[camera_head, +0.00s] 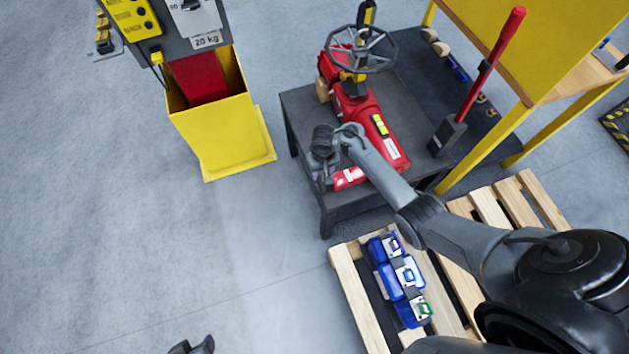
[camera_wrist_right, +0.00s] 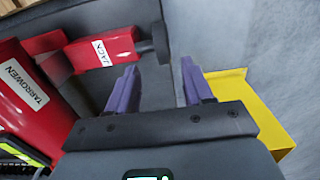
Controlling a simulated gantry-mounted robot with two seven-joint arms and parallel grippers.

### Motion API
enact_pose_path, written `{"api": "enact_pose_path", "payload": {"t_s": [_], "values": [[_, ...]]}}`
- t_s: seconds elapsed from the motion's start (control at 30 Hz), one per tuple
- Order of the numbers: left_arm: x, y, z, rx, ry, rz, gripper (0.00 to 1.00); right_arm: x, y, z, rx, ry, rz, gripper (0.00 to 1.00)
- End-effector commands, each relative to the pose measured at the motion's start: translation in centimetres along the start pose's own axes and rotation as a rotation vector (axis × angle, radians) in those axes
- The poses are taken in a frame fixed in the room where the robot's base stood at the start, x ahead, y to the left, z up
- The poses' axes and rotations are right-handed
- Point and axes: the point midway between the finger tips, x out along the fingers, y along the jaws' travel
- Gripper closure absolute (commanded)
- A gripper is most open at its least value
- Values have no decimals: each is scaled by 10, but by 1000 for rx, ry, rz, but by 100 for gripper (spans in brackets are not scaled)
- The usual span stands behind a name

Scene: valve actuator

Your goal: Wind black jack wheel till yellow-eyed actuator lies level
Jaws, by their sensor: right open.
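The red actuator (camera_head: 362,112) lies on a dark table, with a yellow-green eye (camera_head: 380,125) on its side. It also shows at the left of the right wrist view (camera_wrist_right: 32,85). I cannot tell whether it is level. The red jack (camera_wrist_right: 103,48) lies beside it, its black wheel (camera_wrist_right: 160,42) on a short stem. In the head view the jack (camera_head: 348,178) is partly hidden by my arm. My right gripper (camera_wrist_right: 157,85) is open and empty, its purple fingers short of the wheel and pointing toward it. A dark piece at the bottom edge looks like my left gripper (camera_head: 194,346); its jaws are unclear.
A spoked handwheel (camera_head: 361,49) tops the actuator assembly. A red-handled tool (camera_head: 485,75) stands at the table's right. A yellow bin (camera_head: 215,140) stands left of the table (camera_head: 300,105). Blue boxes (camera_head: 383,278) sit on a wooden pallet (camera_head: 347,285) in front. Floor at left is clear.

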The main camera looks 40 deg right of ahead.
Motion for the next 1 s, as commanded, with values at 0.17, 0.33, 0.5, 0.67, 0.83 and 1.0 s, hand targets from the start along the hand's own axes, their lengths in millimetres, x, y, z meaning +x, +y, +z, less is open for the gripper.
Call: {"api": "enact_pose_path", "payload": {"t_s": [0.17,0.33,0.5,0.67,0.83,1.0], "values": [[13,-2,4,7,1,-7,57,21,-1,-1,-2,2,0,49],[30,-2,10,9,-1,-8,57,50,-1,-1,-3,1,1,49],[44,-1,15,7,-4,-7,57,76,-1,-1,-2,2,1,49],[53,1,18,2,-3,-3,57,93,-1,-2,-1,3,0,49],[57,3,19,-4,-3,3,57,102,-1,-2,-2,3,-1,49],[57,3,19,-5,-3,4,57,103,-1,-2,-1,3,-1,49]]}}
